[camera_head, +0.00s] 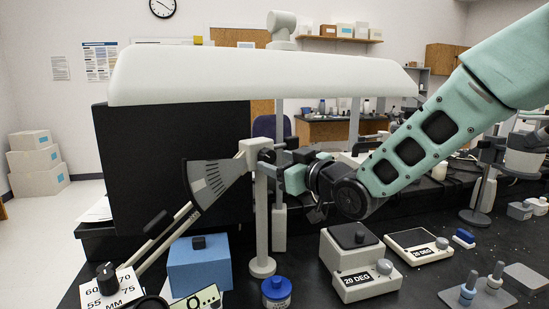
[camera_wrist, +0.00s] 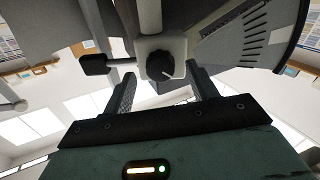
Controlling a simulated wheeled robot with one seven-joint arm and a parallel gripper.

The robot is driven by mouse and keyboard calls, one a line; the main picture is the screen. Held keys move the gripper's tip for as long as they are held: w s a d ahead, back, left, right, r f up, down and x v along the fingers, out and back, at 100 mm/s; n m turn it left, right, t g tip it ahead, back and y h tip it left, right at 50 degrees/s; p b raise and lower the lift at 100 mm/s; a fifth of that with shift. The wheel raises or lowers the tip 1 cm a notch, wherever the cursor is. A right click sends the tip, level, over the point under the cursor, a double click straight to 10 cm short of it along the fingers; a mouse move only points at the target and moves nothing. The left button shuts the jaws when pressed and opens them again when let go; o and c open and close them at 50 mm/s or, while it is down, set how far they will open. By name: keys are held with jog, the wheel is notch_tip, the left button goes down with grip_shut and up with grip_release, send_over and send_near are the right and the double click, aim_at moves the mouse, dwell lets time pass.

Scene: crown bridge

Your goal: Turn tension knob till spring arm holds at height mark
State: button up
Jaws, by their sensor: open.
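The tension knob (camera_wrist: 160,65) is a round black knob with a white pointer line, on a pale block (camera_wrist: 178,44) in the wrist view. My gripper (camera_wrist: 160,76) is open, with one finger on each side of the knob; I cannot tell whether they touch it. In the head view, my gripper (camera_head: 279,166) is at the top of the upright post (camera_head: 261,215), and the knob is hard to make out. The spring arm (camera_head: 165,243) slopes from the post down to the left. A grey fan-shaped plate with dark tick marks (camera_head: 214,179) sits beside it; which one is the height mark is unclear.
A long white hood (camera_head: 260,74) hangs above my arm. A black panel (camera_head: 150,150) stands behind the post.

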jog(key=shift+x, duration=1)
jog(key=c, duration=1)
jog(key=shift+f+m+b, duration=0.1)
jog(key=shift+m+b, duration=0.35)
jog(key=shift+m, duration=0.45)
jog(key=m, duration=0.3)
jog(key=o, duration=1)
